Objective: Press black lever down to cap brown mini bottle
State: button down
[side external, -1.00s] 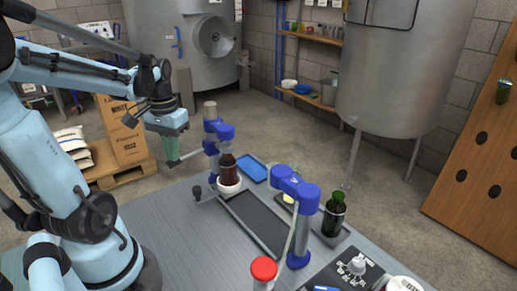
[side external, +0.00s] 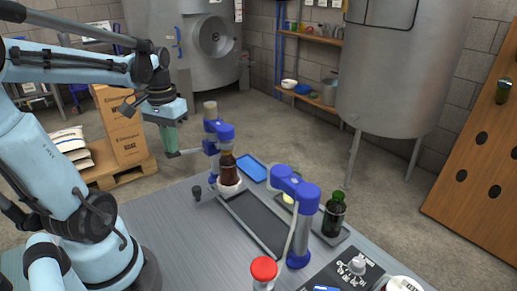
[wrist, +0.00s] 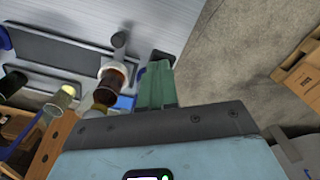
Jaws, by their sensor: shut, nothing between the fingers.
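The brown mini bottle (side external: 228,172) stands upright on a round white base under the blue head of the left capper (side external: 218,131). It also shows in the wrist view (wrist: 112,78). The capper's lever (side external: 188,152) sticks out to the left, close to level, with a dark end under my fingertips. In the wrist view a dark piece, likely the lever's end (wrist: 161,58), lies just beyond the fingertips. My gripper (side external: 171,150) is shut and empty, its green fingers pointing down over the lever. I cannot tell whether they touch it. Whether a cap sits on the bottle is unclear.
A black knob (side external: 197,192) stands left of the bottle. A dark tray (side external: 252,224) lies in front. A blue tray (side external: 251,167) lies behind.

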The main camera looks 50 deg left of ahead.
jog(key=shift+r, duration=3.3)
jog(key=shift+d, duration=0.1)
jog(key=w+d+f+m+t, duration=0.3)
jog(key=w+d, duration=0.1)
jog(key=d, duration=0.5)
jog(key=w+d+f+m+t, duration=0.3)
jog(key=w+d+t, duration=0.1)
jog(key=d, duration=0.5)
jog(key=shift+d+f, duration=0.4)
